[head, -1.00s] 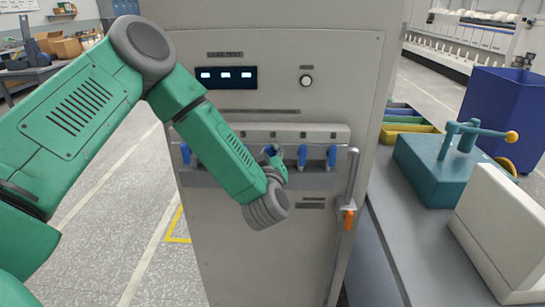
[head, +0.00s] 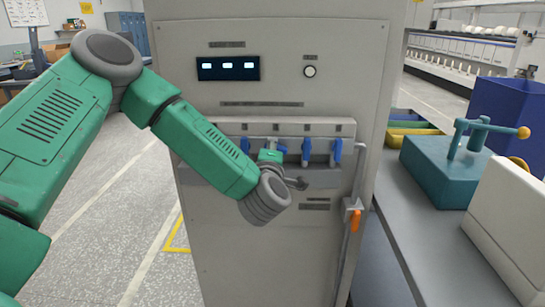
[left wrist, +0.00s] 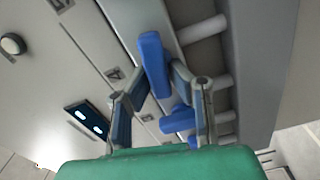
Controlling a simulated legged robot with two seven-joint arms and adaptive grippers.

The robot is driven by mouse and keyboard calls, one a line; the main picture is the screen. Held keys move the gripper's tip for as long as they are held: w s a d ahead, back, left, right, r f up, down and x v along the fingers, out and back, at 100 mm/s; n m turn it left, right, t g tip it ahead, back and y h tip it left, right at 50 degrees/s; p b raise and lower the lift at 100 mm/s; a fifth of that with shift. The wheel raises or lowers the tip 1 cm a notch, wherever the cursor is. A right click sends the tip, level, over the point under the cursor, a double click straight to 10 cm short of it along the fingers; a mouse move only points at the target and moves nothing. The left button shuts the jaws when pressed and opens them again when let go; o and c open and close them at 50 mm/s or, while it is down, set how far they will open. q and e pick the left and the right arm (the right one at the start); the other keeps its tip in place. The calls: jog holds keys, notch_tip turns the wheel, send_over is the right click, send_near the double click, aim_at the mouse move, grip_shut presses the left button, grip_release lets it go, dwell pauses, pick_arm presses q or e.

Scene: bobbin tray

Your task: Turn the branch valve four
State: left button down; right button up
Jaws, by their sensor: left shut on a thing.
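A row of blue valve handles sits on a manifold bar (head: 225,127) across the tall grey cabinet. My left gripper (left wrist: 158,76) is shut on one blue handle (left wrist: 152,52), with a finger on each side of it in the left wrist view. The held handle lies at a clearly different angle from the neighbouring handle (left wrist: 178,121). In the head view my wrist partly hides the gripper and the held handle. Free handles hang to its right (head: 306,152), at the far right (head: 336,153) and to its left (head: 245,145). My right gripper is out of view.
A vertical pipe with an orange handle (head: 355,221) runs down the cabinet's right side. A display (head: 228,68) and a round knob (head: 310,71) are above the row. A grey bench (head: 400,240) at right carries a teal fixture (head: 440,172). Open floor lies left.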

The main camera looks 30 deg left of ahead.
pick_arm(q)
jog(key=shift+s+f+n+b, duration=0.25)
jog(key=shift+f+n+b, duration=0.45)
jog(key=shift+n, duration=0.3)
jog(key=c, duration=1.6)
grip_release()
jog(key=shift+o, duration=0.6)
jog(key=shift+s+r, duration=0.1)
jog(key=shift+r, duration=0.05)
jog(key=shift+a+r, duration=0.1)
jog(key=shift+r, duration=0.1)
jog(key=v, duration=1.2)
jog(key=shift+a, duration=0.15)
